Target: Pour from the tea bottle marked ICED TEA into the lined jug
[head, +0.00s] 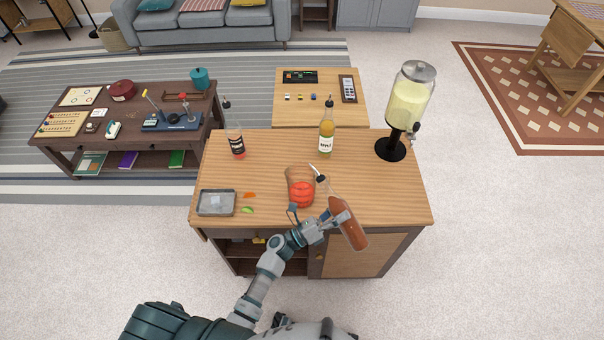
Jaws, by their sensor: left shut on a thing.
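My left gripper (338,219) is shut on a clear bottle of reddish-brown liquid (350,232), the likely tea bottle; I cannot read a label on it. It is tilted, with its base at lower right and its pourer at upper left. The pourer tip is above or near a rounded orange-red thing with faint lines (301,195), perhaps the lined jug with liquid in it. A brown shape (293,174) lies just behind that. I cannot tell whether liquid is flowing. My right gripper is not in view.
On the wooden counter (280,150) stand a dark-labelled bottle (237,146), a yellow bottle (327,138) and a drink dispenser (408,105). A grey tray (217,203) lies at front left, beside small orange and green pieces. The counter's right front is clear.

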